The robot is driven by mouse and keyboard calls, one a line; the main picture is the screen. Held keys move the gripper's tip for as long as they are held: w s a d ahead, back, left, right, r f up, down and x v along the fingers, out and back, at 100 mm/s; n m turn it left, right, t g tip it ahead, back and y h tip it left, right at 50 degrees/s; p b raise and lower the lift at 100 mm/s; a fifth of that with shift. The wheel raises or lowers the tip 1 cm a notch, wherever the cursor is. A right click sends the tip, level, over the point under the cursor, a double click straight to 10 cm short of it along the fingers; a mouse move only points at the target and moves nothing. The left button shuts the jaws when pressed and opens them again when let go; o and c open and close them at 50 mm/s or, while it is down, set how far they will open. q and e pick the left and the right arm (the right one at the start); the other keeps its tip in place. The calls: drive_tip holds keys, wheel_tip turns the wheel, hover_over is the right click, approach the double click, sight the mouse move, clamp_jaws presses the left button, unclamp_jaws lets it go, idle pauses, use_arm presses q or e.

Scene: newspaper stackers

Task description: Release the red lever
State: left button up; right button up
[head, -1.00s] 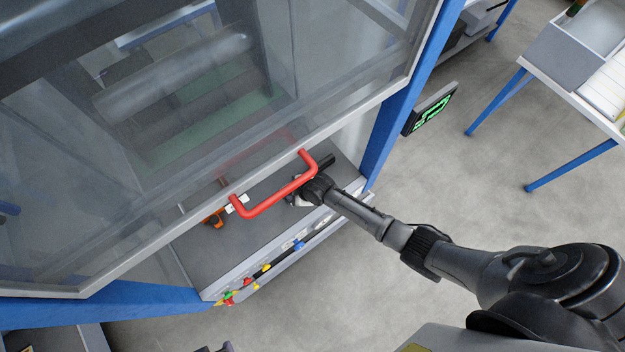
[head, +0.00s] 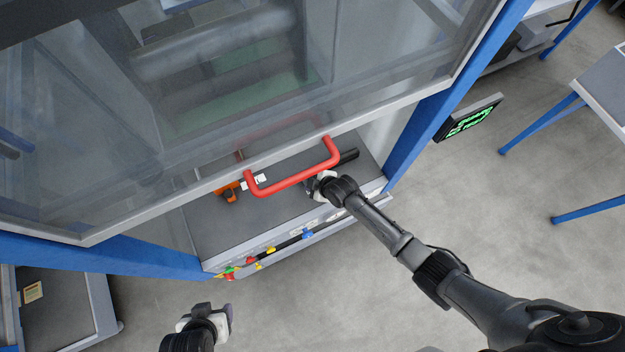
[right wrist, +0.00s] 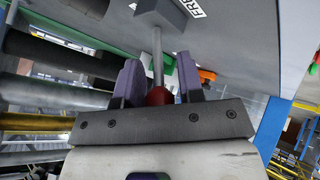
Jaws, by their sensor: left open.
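The red lever shows in the right wrist view as a grey metal rod with a red knob (right wrist: 158,97), hanging from a grey block with a partly visible label. The two purple fingers of my right gripper (right wrist: 159,84) stand on either side of the rod and knob. Whether they press on the knob I cannot tell. In the head view my right gripper (head: 318,187) is low over the grey ledge, beside the red door handle (head: 295,180). The lever itself is hidden there. My left gripper (head: 212,314) is open and empty at the bottom, away from the machine.
A framed glass door (head: 240,165) with the red handle overhangs the ledge (head: 225,225). An orange part (head: 228,192) and coloured buttons (head: 268,250) are on the machine. Blue posts (head: 450,95) flank it. A small screen (head: 468,120) is at right. Open floor lies in front.

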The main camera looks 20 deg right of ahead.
drive_tip(key=shift+o, duration=1.2)
drive_tip(key=shift+r, duration=0.1)
drive_tip(key=shift+s+r, duration=0.15)
drive_tip(key=shift+r, duration=0.05)
drive_tip(key=p+v, duration=0.1)
drive_tip(key=v, duration=1.2)
drive_tip(key=shift+d+r, duration=0.1)
